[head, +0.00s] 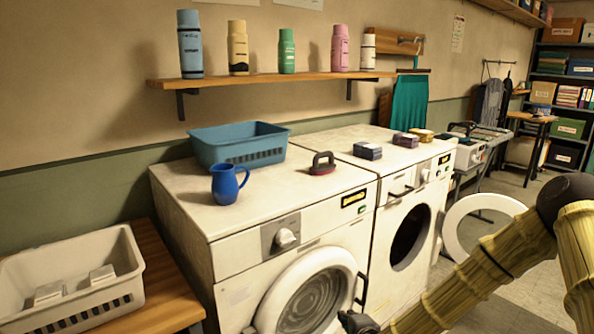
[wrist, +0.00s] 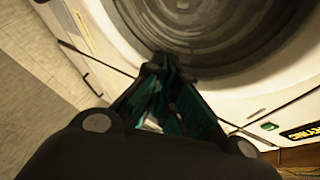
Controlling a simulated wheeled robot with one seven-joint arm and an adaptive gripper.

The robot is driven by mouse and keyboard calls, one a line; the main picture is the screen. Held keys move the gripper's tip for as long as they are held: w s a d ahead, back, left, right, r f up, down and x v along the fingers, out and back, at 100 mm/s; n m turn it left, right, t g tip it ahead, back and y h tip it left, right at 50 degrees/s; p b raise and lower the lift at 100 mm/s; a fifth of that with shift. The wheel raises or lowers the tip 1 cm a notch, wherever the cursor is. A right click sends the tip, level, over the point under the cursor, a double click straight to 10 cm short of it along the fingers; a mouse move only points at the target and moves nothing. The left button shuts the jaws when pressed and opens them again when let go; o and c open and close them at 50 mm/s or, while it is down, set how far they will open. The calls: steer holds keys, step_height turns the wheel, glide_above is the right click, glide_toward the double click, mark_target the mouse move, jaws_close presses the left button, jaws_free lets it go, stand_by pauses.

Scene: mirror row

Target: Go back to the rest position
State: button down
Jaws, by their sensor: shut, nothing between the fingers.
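My gripper shows in the wrist view (wrist: 160,70), with its dark fingers closed together and nothing between them. It is in front of the round door (wrist: 205,30) of the left washing machine. I cannot tell whether the fingers touch the left machine.
On the machines stand a blue basket (head: 240,145), a blue jug (head: 228,184), a dark red brush (head: 322,164) and small boxes (head: 367,151). A white crate (head: 70,275) stands on a wooden bench (head: 160,290) at the left. Bottles stand on a wall shelf (head: 270,80).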

steer(key=s+f+n+g+p, duration=0.1)
steer(key=s+f+n+g, duration=0.2)
steer(key=s, duration=0.4)
steer(key=s+a+f+n+g+p, duration=0.1)
steer(key=s+f+n, duration=0.1)
steer(key=s+f, duration=0.4)
steer(key=s+f+n+g, duration=0.2)
steer(key=s+f+n, duration=0.15)
steer(key=s, duration=0.45)
steer(key=s+d+f+n+g+h+p, duration=0.1)
steer(key=s+d+n+g, duration=0.2)
steer(key=s, duration=0.9)
steer(key=s+d+n+g+h+p, duration=0.1)
steer(key=s+d+n+g, duration=0.2)
steer(key=s, duration=1)
steer(key=shift+s+d+f+n+g+p, duration=0.35)
steer(key=shift+d+n, duration=0.5)
steer(key=shift+d, duration=0.3)
steer(key=shift+w, duration=0.1)
stand_by(2.2)
